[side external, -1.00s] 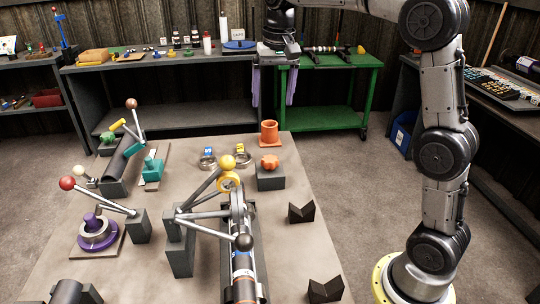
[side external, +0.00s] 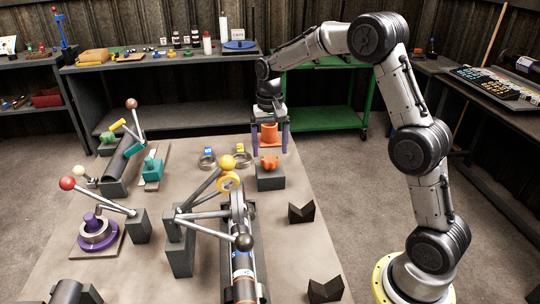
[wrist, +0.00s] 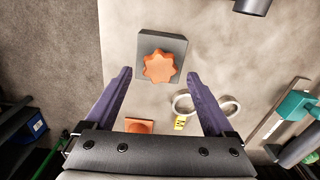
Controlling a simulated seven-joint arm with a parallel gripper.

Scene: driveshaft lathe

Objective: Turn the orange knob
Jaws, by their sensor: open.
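The orange knob (side external: 269,162) is star-shaped and sits on top of a dark grey block (side external: 270,181) near the far right part of the table. In the wrist view the knob (wrist: 160,66) lies ahead of the fingertips, roughly centred between them. My gripper (side external: 270,150) points down with two purple fingers spread wide and nothing between them. In the side view the fingers are above and just behind the knob, apart from it. In the wrist view my gripper (wrist: 158,75) shows both fingers open.
An orange cup-like part (side external: 270,133) stands behind the knob block. Two metal rings (side external: 242,159) with small coloured tags lie to its left. A lever mechanism with a yellow ball (side external: 228,162) stands left and nearer. Black V-blocks (side external: 302,212) sit to the front right.

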